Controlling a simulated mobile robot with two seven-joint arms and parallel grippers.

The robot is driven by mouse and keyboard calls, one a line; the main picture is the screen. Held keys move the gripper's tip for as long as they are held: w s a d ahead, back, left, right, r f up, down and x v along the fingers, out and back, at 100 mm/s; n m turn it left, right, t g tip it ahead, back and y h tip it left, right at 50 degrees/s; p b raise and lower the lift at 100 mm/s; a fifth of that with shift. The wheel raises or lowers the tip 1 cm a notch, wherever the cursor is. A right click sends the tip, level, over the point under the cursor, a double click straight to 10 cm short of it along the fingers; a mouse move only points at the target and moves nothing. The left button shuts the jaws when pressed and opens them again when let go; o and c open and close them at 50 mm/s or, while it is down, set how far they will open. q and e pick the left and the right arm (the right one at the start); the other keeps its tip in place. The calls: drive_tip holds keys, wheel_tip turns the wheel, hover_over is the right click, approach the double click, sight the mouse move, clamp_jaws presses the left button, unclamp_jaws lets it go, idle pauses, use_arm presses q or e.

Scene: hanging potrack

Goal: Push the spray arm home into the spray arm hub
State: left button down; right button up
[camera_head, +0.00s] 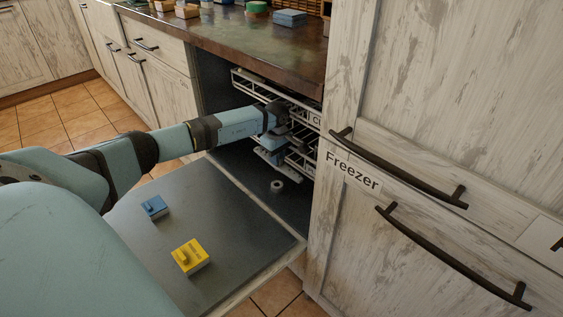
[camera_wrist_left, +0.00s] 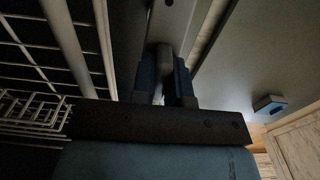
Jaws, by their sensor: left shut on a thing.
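The open dishwasher holds the spray arm (camera_head: 267,157), a pale grey bar under the lower rack. My left gripper (camera_head: 270,143) reaches into the dishwasher and is shut on the spray arm. In the left wrist view, the blue fingers of my left gripper (camera_wrist_left: 165,78) close around a part below the grey bar of the spray arm (camera_wrist_left: 178,22). The spray arm hub (camera_head: 277,186) looks like a small pale ring on the dishwasher floor. The spray arm appears above the hub and apart from it. The hub cannot be made out in the wrist view. My right gripper is not in view.
White wire racks (camera_head: 300,112) stand close around my left gripper. The lowered dishwasher door (camera_head: 215,225) carries a blue block (camera_head: 154,207) and a yellow block (camera_head: 190,257). The freezer front (camera_head: 390,130) bounds the opening on the right, and the counter (camera_head: 225,45) overhangs it.

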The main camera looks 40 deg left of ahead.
sight(277, 169)
use_arm(q)
drive_tip(key=shift+s+r, duration=0.1)
drive_tip(key=shift+r, duration=0.05)
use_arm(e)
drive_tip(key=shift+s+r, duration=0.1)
use_arm(q)
drive_tip(key=shift+f+b, duration=0.65)
drive_tip(key=shift+f, duration=0.6)
wheel_tip(277, 169, down, 2)
drive_tip(key=shift+f+b, duration=0.25)
drive_tip(key=shift+b, duration=0.55)
drive_tip(key=shift+f, duration=0.4)
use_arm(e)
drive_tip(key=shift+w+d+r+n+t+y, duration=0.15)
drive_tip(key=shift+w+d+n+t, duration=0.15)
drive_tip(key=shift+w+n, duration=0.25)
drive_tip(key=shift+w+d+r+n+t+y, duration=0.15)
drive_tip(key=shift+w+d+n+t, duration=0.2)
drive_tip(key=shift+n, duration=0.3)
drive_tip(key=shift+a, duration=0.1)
use_arm(q)
drive_tip(key=shift+f+b, duration=0.8)
drive_tip(key=shift+f, duration=0.55)
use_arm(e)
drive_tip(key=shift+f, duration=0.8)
use_arm(q)
drive_tip(key=shift+f, duration=0.35)
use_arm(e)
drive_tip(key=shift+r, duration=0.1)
